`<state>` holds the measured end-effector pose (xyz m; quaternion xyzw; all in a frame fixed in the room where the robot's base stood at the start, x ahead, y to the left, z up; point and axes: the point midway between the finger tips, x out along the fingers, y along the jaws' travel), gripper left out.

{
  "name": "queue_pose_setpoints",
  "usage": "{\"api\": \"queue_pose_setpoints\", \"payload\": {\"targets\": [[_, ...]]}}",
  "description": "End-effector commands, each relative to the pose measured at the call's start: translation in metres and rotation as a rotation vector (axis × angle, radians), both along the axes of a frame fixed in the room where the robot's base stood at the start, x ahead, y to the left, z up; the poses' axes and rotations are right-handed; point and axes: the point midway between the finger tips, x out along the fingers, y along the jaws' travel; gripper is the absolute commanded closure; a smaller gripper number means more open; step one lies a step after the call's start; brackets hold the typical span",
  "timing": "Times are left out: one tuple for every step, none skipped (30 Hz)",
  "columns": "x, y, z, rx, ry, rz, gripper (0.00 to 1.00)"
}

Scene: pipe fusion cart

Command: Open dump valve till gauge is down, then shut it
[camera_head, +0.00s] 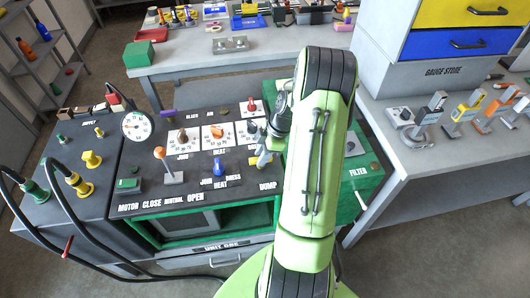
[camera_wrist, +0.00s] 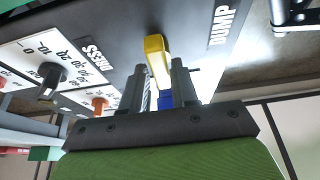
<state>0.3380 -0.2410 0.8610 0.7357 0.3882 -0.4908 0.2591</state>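The yellow dump valve handle (camera_wrist: 157,58) stands beside the word DUMP in the wrist view. The two fingers of my gripper (camera_wrist: 163,80) are close together on either side of the handle's near end; I cannot tell if both touch it. A blue part (camera_wrist: 166,98) shows between the fingers. In the head view my gripper (camera_head: 264,143) is over the panel's right side, just above the DUMP label, and my arm hides part of that area. The round white gauge (camera_head: 137,126) stands at the panel's upper left; its needle is too small to read.
On the panel, an orange-topped lever (camera_head: 160,153), a blue knob (camera_head: 217,168) and a red knob (camera_head: 252,106) stand left of my gripper. Black hoses (camera_head: 62,212) loop at the left. A grey bench with metal clamps (camera_head: 428,113) stands at the right.

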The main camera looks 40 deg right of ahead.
Motion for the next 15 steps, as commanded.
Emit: {"api": "queue_pose_setpoints", "payload": {"targets": [[0.0001,0.0,0.0002,0.0,0.0,0.0,0.8],[0.0001,0.0,0.0002,0.0,0.0,0.0,0.84],[0.0002,-0.0001,0.0003,0.0,0.0,0.0,0.91],[0.0002,-0.0001,0.0003,0.0,0.0,0.0,0.95],[0.0001,-0.0002,0.0003,0.0,0.0,0.0,1.0],[0.0,-0.0003,0.0003,-0.001,0.0,0.0,1.0],[0.0,-0.0004,0.0004,-0.001,0.0,0.0,1.0],[-0.0001,-0.0005,0.0003,-0.001,0.0,0.0,1.0],[-0.0002,-0.0006,0.0003,-0.001,0.0,-0.001,1.0],[-0.0002,-0.0007,0.0004,-0.001,0.0,-0.003,1.0],[-0.0003,-0.0008,0.0003,-0.002,0.001,-0.004,1.0],[-0.0003,-0.0008,0.0003,-0.002,0.001,-0.009,1.0],[-0.0004,-0.0009,0.0002,-0.002,0.0,-0.013,1.0],[-0.0004,-0.001,0.0002,-0.002,0.0,-0.019,1.0],[-0.0004,-0.0011,0.0002,-0.004,0.0,-0.028,1.0]]}}
